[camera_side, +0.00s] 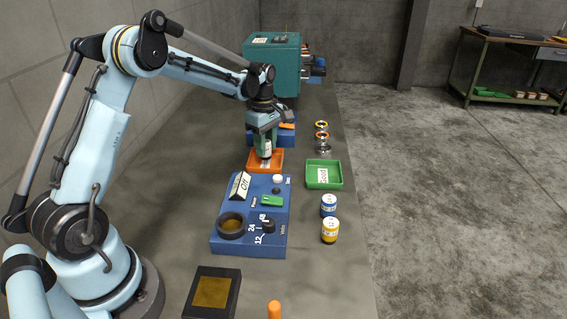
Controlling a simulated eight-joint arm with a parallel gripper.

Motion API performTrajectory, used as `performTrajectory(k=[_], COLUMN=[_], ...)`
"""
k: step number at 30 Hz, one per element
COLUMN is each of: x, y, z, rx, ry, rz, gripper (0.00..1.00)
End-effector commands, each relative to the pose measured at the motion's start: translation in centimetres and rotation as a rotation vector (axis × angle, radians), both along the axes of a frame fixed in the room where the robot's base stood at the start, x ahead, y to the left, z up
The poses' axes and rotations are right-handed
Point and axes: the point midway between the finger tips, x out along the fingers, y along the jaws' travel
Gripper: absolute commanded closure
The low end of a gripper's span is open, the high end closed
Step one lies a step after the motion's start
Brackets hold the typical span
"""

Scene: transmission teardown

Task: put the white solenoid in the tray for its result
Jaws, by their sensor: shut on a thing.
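My gripper (266,153) points down at the orange tray (251,168) in the middle of the bench. It is shut on a small pale cylinder with dark marks, the white solenoid (267,147), partly hidden by the fingers. The solenoid is upright, at or just above the tray; I cannot tell whether it touches the tray floor. The green tray (338,182), with a label that reads "Good", lies to the right and looks empty of parts. The orange tray's label is mostly hidden by my gripper.
A blue test box (250,245) with an "Off" sign, dial and round socket stands in front of the trays. A blue solenoid (328,204) and a yellow solenoid (330,231) stand to its right. Rings (321,130) and a teal machine (271,65) are behind.

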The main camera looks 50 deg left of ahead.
Motion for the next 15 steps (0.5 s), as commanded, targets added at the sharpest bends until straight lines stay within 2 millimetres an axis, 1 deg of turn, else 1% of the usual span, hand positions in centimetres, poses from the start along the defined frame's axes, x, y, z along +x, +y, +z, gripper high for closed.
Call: performTrajectory(k=[1,4,15], x=[0.0,0.0,0.0], y=[0.0,0.0,-0.1], z=[-0.7,-1.5,-1.8], rx=[0.000,0.001,0.001], ry=[0.000,0.000,0.000], rz=[0.000,0.000,0.000], gripper=[1.00,1.00,1.00])
